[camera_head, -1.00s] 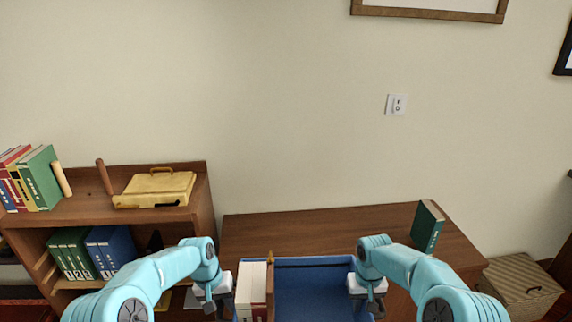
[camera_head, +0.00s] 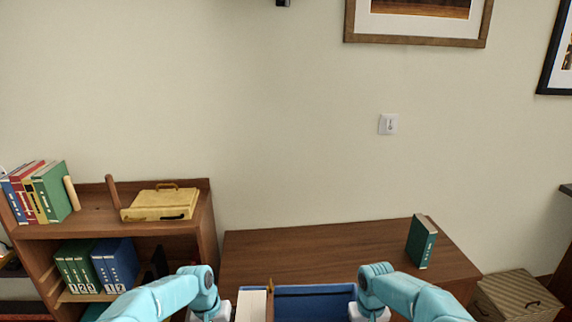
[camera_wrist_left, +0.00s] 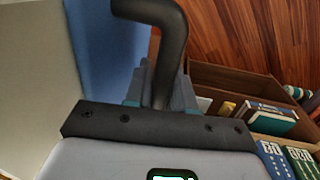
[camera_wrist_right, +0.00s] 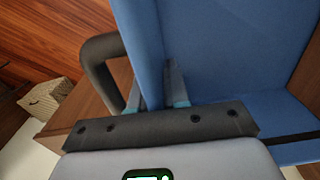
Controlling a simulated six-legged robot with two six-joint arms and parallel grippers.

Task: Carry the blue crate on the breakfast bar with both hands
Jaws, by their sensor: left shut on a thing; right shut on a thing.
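The blue crate (camera_head: 315,302) is at the bottom edge of the head view, between my two arms, its lower part cut off. White items (camera_head: 250,305) stand inside at its left. My left gripper (camera_wrist_left: 160,88) is shut on the crate's dark handle (camera_wrist_left: 172,45) on the left side. My right gripper (camera_wrist_right: 158,90) is shut at the crate's right side, by the dark handle (camera_wrist_right: 97,70) and blue wall (camera_wrist_right: 240,45); the exact contact is hard to see. I cannot identify the breakfast bar in these views.
A wooden desk (camera_head: 330,252) with a standing green book (camera_head: 421,242) is beyond the crate. A bookshelf (camera_head: 110,228) with a yellow case (camera_head: 160,204) is at left. A woven box (camera_head: 515,297) is at lower right, and a dark surface edge (camera_head: 567,189) shows far right.

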